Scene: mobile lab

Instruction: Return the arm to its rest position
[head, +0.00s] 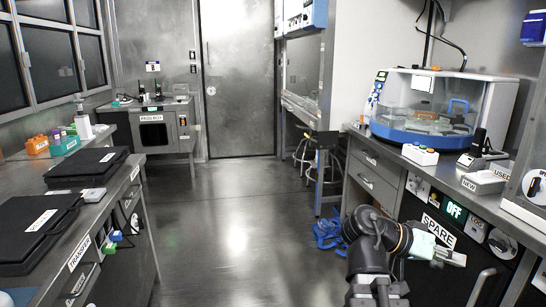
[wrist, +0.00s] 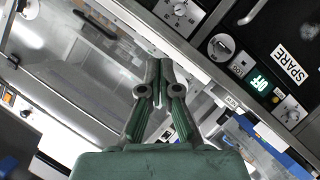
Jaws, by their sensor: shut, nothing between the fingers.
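My gripper (wrist: 160,72) is shut and empty in the wrist view. Its two green-grey fingers meet near the middle of the picture, with nothing between them. In the head view my gripper (head: 455,257) is at the lower right, in front of the dark cabinet front with the SPARE label (head: 438,231). My arm is folded low there, below the top of the right counter, and the gripper points to the right. I cannot tell whether the gripper touches the cabinet; it appears apart from it in the wrist view.
The right counter (head: 455,176) holds a blue-based machine with a clear lid (head: 440,105) and small boxes. A blue object (head: 328,234) lies on the floor by a stool. The left bench (head: 95,207) carries black cases. The floor (head: 235,215) between is clear.

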